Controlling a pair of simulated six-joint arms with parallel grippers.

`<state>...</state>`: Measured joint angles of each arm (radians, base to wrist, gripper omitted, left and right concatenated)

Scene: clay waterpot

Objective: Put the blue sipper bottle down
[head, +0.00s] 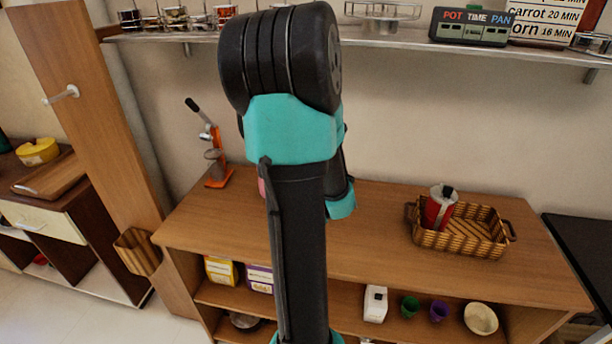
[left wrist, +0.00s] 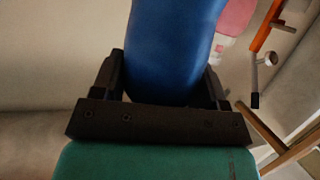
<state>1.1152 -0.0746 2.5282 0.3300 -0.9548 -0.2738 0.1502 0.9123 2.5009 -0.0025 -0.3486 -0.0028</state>
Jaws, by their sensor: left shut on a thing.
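The blue sipper bottle (left wrist: 172,40) fills the top middle of the left wrist view. My left gripper (left wrist: 163,82) is shut on it, with one dark finger on each side. A pink part (left wrist: 236,16) shows beside the bottle's right edge in that view. In the head view my own arm stands in the middle and hides the bottle and the gripper's fingers; only a small pink patch shows at its left edge. I cannot tell how high the bottle is above the wooden counter (head: 375,240). My right gripper is in neither view.
An orange hand press (head: 215,150) stands at the counter's back left. A wicker basket (head: 480,246) with a red can (head: 437,212) stands at the right. The counter between my arm and the basket is clear. A wall shelf (head: 390,35) runs above.

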